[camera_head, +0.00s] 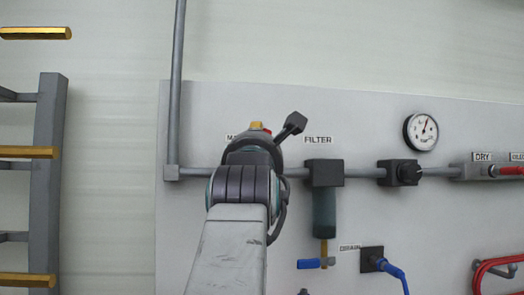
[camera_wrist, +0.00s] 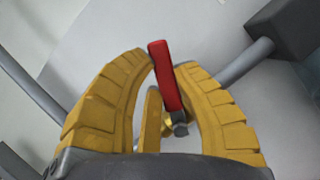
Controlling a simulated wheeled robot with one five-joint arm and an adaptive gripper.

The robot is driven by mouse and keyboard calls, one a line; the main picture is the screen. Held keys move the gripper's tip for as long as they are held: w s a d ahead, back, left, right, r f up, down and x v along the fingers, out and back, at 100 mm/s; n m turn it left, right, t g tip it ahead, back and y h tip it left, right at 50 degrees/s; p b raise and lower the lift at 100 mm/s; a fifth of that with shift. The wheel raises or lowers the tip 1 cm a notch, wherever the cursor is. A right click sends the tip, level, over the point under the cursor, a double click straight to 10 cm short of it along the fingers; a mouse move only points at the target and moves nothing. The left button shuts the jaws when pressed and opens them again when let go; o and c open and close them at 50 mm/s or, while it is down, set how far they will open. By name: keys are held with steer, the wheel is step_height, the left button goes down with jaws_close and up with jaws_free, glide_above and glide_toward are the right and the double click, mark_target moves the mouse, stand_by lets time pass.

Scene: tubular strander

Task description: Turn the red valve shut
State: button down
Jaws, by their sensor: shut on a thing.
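The red valve's handle (camera_wrist: 165,75) is a narrow red lever in the wrist view, running from upper left to a pivot with a grey nut at lower right. Brass-coloured valve parts (camera_wrist: 167,126) show beneath it. My gripper (camera_wrist: 164,62) has its two yellow fingers on either side of the lever and is shut on it. In the head view, my arm and wrist hide most of the valve. Only a small red bit of the handle (camera_head: 267,130) and a yellow fingertip (camera_head: 256,126) show above my wrist.
The valve sits on a grey pipe (camera_head: 295,172) along a pale panel. To its right are the filter (camera_head: 324,210), a black regulator (camera_head: 400,173), a gauge (camera_head: 420,131) and another red lever (camera_head: 510,170). A blue lever (camera_head: 312,264) hangs below the filter. A ladder-like frame (camera_head: 48,180) stands left.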

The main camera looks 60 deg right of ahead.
steer(key=shift+f, duration=0.1)
steer(key=c, duration=0.9)
jaws_free()
steer(key=shift+s+d, duration=0.1)
steer(key=shift+v, duration=3.7)
steer(key=shift+o, duration=0.2)
